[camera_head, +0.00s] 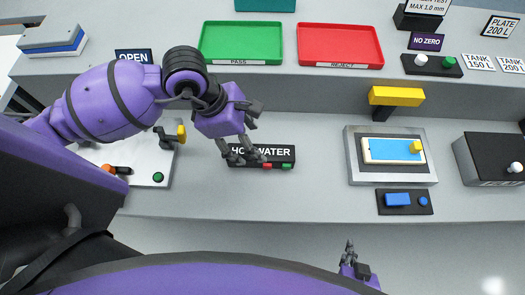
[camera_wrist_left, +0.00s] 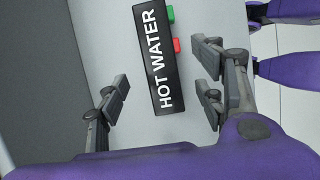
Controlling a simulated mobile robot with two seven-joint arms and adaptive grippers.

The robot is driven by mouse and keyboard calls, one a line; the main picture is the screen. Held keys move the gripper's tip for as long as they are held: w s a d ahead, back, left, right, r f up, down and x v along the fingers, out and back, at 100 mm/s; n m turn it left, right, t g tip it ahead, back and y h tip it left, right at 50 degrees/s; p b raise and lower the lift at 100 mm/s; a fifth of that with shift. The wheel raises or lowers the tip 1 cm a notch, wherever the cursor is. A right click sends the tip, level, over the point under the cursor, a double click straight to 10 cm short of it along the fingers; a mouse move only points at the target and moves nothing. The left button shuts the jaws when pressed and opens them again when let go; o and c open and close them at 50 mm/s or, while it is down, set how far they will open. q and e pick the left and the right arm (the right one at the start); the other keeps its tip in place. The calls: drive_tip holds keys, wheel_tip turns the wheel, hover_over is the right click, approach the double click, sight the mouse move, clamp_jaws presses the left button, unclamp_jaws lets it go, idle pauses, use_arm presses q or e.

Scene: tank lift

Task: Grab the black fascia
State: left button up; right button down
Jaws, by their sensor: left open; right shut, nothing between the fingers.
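The black fascia (camera_head: 272,155) is a long bar lettered HOT WATER, lying on the grey bench in the middle of the head view. A red and a green button sit along its front edge. My left gripper (camera_head: 244,154) is open above its left part and hides some of the lettering. In the left wrist view the fascia (camera_wrist_left: 155,55) runs between the two spread fingers of my left gripper (camera_wrist_left: 160,102), with a gap on each side. My right gripper (camera_head: 349,247) is shut and empty, low in front of the bench edge.
A green PASS tray (camera_head: 242,60) and a red REJECT tray (camera_head: 340,62) stand on the raised shelf behind. A grey-framed blue panel (camera_head: 391,182) and a small black panel with blue controls (camera_head: 404,210) are right. Bare bench lies between fascia and frame.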

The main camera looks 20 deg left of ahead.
sight(277, 155)
use_arm(q)
drive_tip(key=x, duration=0.5)
drive_tip(key=shift+w+f+p, duration=0.1)
drive_tip(key=shift+f+p, duration=0.2)
drive_tip(key=shift+f, duration=0.1)
drive_tip(key=shift+d+f, duration=0.1)
drive_tip(key=shift+f, duration=0.25)
use_arm(e)
drive_tip(key=shift+w+a+r, duration=0.3)
drive_tip(key=shift+w+a, duration=0.15)
use_arm(q)
drive_tip(key=shift+f, duration=0.2)
use_arm(e)
drive_tip(key=shift+s+d+f, duration=0.2)
drive_tip(key=shift+s+d, duration=0.05)
drive_tip(key=shift+d, duration=0.1)
use_arm(q)
drive_tip(key=c, duration=1.2)
use_arm(e)
drive_tip(key=shift+a, duration=0.25)
use_arm(q)
drive_tip(key=shift+r, duration=0.1)
use_arm(e)
drive_tip(key=shift+w+a+r, duration=0.1)
drive_tip(key=shift+w, duration=0.05)
